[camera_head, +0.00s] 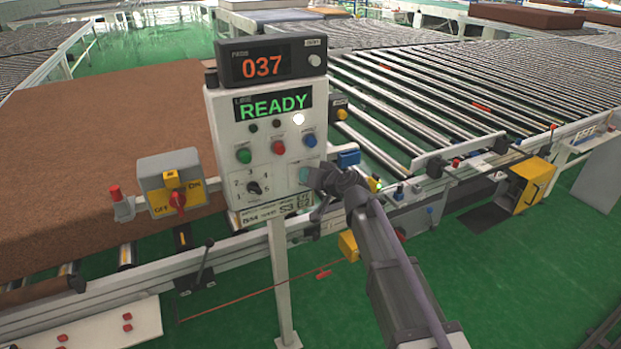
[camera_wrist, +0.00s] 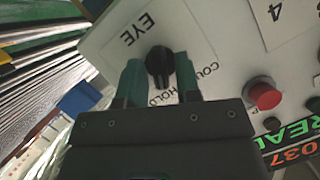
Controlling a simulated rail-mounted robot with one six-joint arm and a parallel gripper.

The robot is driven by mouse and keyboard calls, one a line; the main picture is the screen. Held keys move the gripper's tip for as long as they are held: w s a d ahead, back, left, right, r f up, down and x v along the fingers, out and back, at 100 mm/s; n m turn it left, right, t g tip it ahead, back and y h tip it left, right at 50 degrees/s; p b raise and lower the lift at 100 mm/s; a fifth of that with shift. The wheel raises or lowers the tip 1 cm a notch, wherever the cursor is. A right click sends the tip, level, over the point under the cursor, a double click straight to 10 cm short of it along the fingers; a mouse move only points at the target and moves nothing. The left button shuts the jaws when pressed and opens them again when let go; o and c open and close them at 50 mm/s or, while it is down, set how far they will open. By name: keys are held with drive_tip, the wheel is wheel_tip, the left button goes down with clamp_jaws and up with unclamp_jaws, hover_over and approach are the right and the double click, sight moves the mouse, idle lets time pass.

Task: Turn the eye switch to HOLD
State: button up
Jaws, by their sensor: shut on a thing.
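The eye switch (camera_wrist: 160,58) is a black knob on a white plate, with EYE printed upside down above it in the wrist view. HOLD and a partly covered word starting COU are printed below it, near my fingers. My gripper (camera_head: 313,178) is at the lower right of the white control panel (camera_head: 226,130) in the head view and covers the switch there. In the wrist view its two teal fingers stand on either side of the knob, shut on it. I cannot tell exactly which word the knob points to.
The panel shows READY, with green (camera_head: 243,156), red (camera_head: 278,147) and blue (camera_head: 310,140) buttons and a numbered dial (camera_head: 253,188). A brown mattress (camera_head: 100,150) lies behind; roller conveyors (camera_head: 450,85) stretch right.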

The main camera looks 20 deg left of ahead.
drive_tip(key=shift+f+m, duration=0.1)
drive_tip(key=shift+m, duration=0.3)
drive_tip(key=shift+y, duration=0.4)
drive_tip(key=o, duration=0.6)
drive_tip(key=p+v, duration=0.3)
drive_tip(key=v, duration=0.7)
drive_tip(key=shift+s+d+r, duration=0.1)
drive_tip(key=shift+d+r, duration=0.15)
drive_tip(key=shift+d, duration=0.05)
